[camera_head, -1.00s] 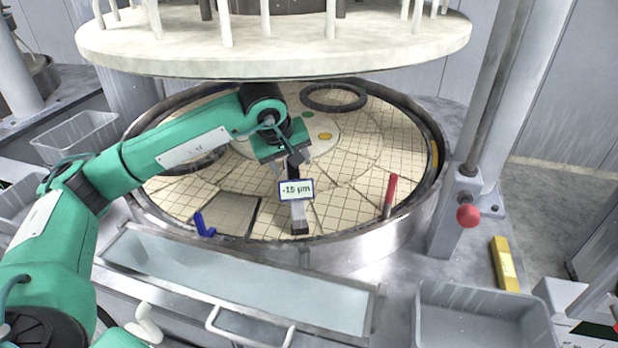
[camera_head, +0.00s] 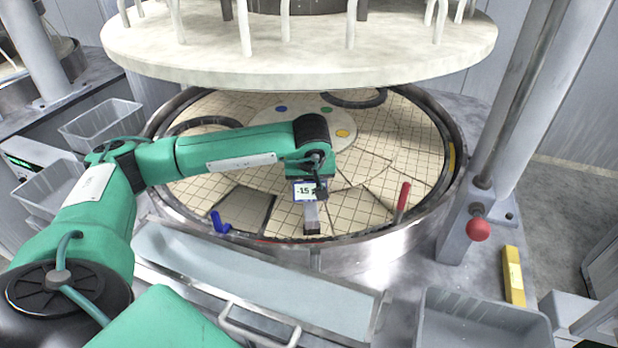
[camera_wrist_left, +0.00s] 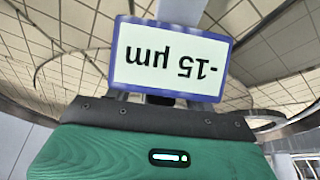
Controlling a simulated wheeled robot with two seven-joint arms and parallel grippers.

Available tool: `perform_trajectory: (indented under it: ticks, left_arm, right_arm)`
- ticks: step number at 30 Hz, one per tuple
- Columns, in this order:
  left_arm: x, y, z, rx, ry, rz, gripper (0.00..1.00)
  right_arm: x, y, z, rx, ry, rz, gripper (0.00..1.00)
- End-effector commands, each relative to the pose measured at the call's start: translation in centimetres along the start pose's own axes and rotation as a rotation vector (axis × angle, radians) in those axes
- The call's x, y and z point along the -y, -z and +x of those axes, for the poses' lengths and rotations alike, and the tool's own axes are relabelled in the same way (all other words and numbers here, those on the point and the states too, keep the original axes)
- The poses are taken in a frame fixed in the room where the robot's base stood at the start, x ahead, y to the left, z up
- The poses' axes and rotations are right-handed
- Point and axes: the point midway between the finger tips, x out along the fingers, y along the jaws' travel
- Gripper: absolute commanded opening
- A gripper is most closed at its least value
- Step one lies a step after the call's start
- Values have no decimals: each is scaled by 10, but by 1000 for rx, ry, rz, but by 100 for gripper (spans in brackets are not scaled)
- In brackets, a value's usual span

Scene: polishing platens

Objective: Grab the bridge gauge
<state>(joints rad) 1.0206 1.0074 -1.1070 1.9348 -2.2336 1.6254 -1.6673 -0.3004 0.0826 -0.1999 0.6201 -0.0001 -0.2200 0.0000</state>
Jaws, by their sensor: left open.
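The bridge gauge (camera_head: 311,218) lies on the tiled platen near its front edge, a grey bar with a small screen. Its blue-framed screen reads "-15" in the head view; in the wrist view the screen (camera_wrist_left: 170,60) reads "-15 µm" upside down, filling the upper middle. My left gripper (camera_head: 311,177) is open, pointing down at the far end of the gauge, right behind the screen. Its fingertips are mostly hidden by the screen and wrist, so I cannot tell whether they touch the gauge. My right gripper is not in view.
The round tiled platen (camera_head: 375,172) carries dark rings, one at the back (camera_head: 353,98). A thick pale upper plate (camera_head: 300,62) hangs above. A blue handle (camera_head: 220,223) and red handle (camera_head: 402,197) flank the gauge. A trough (camera_head: 240,285) lies in front.

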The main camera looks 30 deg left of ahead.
Motion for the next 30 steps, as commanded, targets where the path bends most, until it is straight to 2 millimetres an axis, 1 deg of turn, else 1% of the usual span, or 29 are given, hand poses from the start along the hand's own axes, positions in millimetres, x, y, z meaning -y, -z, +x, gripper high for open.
perform_trajectory:
  ticks: [3, 8, 11, 15, 16, 17, 26, 30]
  left_arm:
    - [0, 0, 4, 0, 1, 0, 55]
    - [0, 0, 5, 0, 0, 0, 55]
    - [0, 0, 5, 0, -1, 0, 37]
    - [0, 0, 4, 0, -1, 0, 9]
    - [0, 0, 4, 0, -1, 0, 4]
    - [0, 0, 4, 0, -1, 0, 0]
    - [0, 1, 3, -2, -2, -1, 0]
    - [-1, 3, 0, -4, -3, -1, 0]
  right_arm:
    - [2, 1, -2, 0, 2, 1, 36]
    - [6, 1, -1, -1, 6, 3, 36]
    - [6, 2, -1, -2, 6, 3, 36]
    - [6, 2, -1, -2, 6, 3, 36]
    - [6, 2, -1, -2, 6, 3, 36]
    - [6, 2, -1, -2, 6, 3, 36]
    - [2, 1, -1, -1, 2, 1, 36]
    - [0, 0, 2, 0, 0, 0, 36]
